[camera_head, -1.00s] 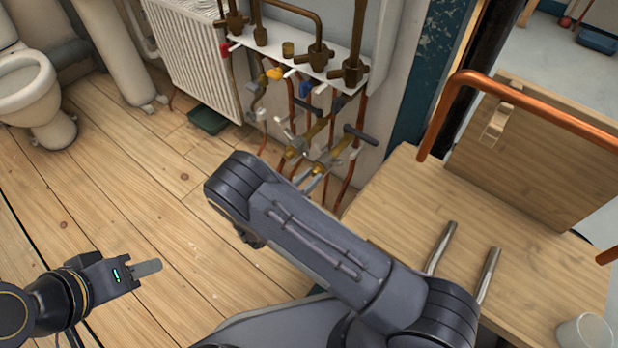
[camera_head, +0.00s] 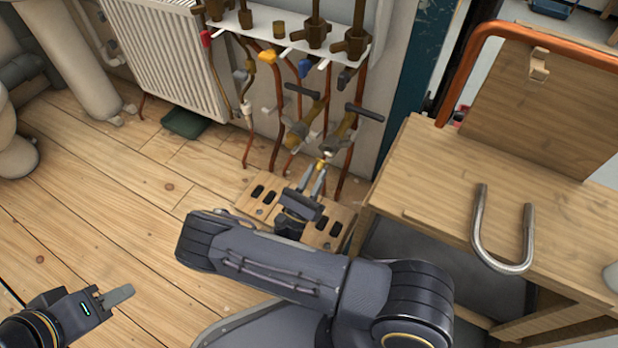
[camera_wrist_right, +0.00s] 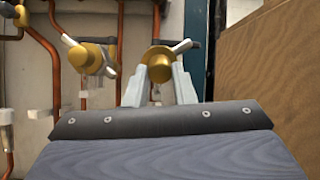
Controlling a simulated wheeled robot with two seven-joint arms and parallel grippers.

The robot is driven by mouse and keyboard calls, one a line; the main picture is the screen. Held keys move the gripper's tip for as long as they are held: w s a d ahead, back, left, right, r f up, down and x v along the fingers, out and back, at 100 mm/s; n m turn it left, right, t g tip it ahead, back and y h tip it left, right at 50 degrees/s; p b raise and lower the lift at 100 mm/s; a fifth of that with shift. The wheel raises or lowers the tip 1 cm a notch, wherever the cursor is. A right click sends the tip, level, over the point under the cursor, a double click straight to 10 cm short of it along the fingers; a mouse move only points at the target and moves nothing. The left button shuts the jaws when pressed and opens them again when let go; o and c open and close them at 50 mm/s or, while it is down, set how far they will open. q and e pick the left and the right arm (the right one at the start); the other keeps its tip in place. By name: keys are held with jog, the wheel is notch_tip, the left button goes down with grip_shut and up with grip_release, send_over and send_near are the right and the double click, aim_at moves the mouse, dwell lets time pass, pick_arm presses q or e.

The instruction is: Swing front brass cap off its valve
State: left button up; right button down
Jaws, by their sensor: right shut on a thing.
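In the right wrist view, the two pale fingers of my right gripper (camera_wrist_right: 158,88) close on the brass cap (camera_wrist_right: 159,66) of the nearer-right valve. A silver lever (camera_wrist_right: 181,46) sticks out to the right behind that cap. A second brass cap (camera_wrist_right: 91,58) with a lever sits on the valve to the left, apart from the fingers. In the head view, my right gripper (camera_head: 318,172) reaches the front of the brass valves (camera_head: 342,132) under the white shelf; its fingertips hold a small yellow-brass piece. My left gripper (camera_head: 117,297) is low at the left, away from the valves.
Copper pipes (camera_head: 356,130) run down the wall behind the valves. A wooden block with black slots (camera_head: 262,190) is below. A wooden bench (camera_head: 430,170) with a bent metal pipe (camera_head: 478,225) stands at the right.

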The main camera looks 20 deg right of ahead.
jog(key=shift+a+f+h, duration=0.1)
jog(key=shift+f+h, duration=0.15)
jog(key=shift+h, duration=0.15)
